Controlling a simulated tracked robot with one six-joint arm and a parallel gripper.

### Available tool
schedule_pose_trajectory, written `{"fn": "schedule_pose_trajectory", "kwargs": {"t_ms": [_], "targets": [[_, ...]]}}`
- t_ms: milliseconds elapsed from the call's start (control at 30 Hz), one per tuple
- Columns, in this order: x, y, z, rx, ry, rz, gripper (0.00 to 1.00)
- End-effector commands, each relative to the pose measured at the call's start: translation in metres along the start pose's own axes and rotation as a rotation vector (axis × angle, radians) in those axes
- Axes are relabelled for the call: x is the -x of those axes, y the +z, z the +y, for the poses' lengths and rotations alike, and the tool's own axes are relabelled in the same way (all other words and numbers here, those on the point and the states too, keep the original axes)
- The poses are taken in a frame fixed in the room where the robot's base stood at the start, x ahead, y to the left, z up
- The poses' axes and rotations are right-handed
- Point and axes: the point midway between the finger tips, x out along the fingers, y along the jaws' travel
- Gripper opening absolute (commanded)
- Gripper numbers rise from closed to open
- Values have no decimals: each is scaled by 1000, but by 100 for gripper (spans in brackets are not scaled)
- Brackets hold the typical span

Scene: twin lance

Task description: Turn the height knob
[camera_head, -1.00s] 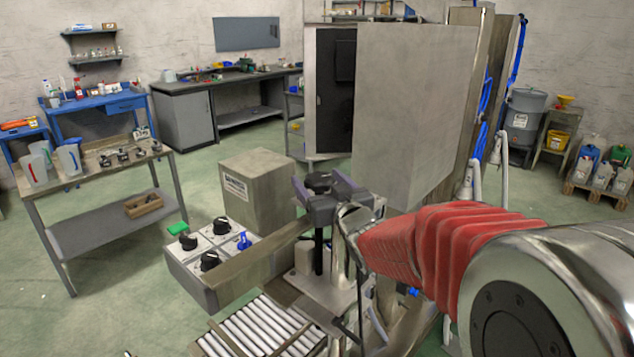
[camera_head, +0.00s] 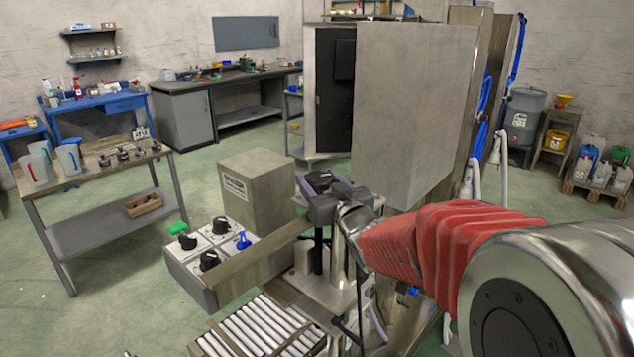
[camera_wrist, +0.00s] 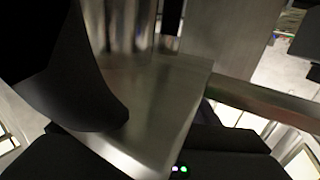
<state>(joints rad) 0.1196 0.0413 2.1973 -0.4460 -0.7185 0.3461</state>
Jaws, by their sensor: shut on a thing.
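The height knob (camera_head: 320,179) is a black knob on top of a dark upright post, in the middle of the head view. My gripper (camera_head: 319,184), dark grey and purple, is around the knob with its fingers shut on its sides. The fingers hide part of the knob. The post (camera_head: 318,250) stands on a metal plate beside a shiny column. In the wrist view a large black rounded shape (camera_wrist: 60,70) fills the upper left; I cannot tell whether it is the knob or a finger.
A control box with black knobs (camera_head: 209,260) and a blue switch stands to the left, with a metal rail in front. A grey box (camera_head: 258,190) is behind it. A roller conveyor (camera_head: 262,328) lies below. A large metal panel (camera_head: 410,110) stands close behind my gripper.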

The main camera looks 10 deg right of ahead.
Motion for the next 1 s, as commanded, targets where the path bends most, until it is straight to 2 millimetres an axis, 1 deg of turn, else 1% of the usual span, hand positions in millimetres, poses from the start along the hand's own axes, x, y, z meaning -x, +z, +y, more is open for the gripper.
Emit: {"fn": "schedule_pose_trajectory", "kwargs": {"t_ms": [467,1000], "targets": [[0,1,0,3,-119,-1,32],[0,1,0,1,-351,-1,32]]}}
